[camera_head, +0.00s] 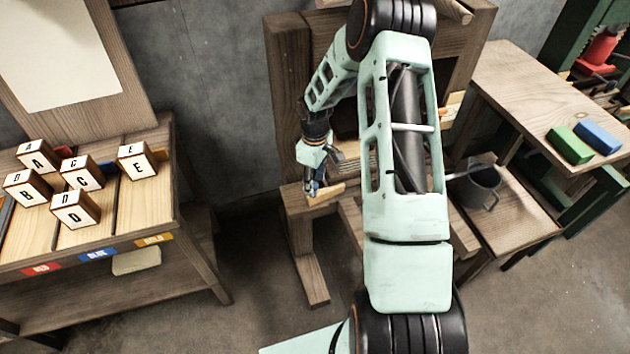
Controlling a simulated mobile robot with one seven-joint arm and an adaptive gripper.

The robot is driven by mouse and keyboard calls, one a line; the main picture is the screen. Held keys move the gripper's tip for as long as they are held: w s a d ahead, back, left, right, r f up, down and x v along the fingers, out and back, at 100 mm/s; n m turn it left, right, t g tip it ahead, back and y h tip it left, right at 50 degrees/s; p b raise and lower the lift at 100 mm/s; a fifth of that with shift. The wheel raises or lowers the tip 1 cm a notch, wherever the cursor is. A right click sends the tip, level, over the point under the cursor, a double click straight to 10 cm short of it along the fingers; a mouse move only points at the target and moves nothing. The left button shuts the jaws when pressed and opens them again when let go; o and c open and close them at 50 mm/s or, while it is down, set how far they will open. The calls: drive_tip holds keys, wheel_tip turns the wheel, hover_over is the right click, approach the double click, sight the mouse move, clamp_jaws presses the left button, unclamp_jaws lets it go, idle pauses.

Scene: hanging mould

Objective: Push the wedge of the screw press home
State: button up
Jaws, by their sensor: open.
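A heavy wooden frame, which looks like the screw press (288,85), stands against the wall at centre, largely hidden behind my arm. A pale wooden piece, perhaps the wedge (331,192), sticks out at the frame's front left, above its lower beam. My gripper (311,188) is open and points down at the left end of this piece. It is small in the view, and I cannot tell whether it touches the piece. How deep the piece sits is hidden.
At left, a wooden table (119,208) holds several lettered blocks. At right, a bench (525,85) carries a green block (569,146) and a blue block (598,138). A dark can (478,187) stands lower, near my arm. Bare floor (265,275) lies between table and frame.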

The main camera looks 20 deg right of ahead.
wheel_tip(320, 180, up, 12)
idle(0.4)
idle(0.4)
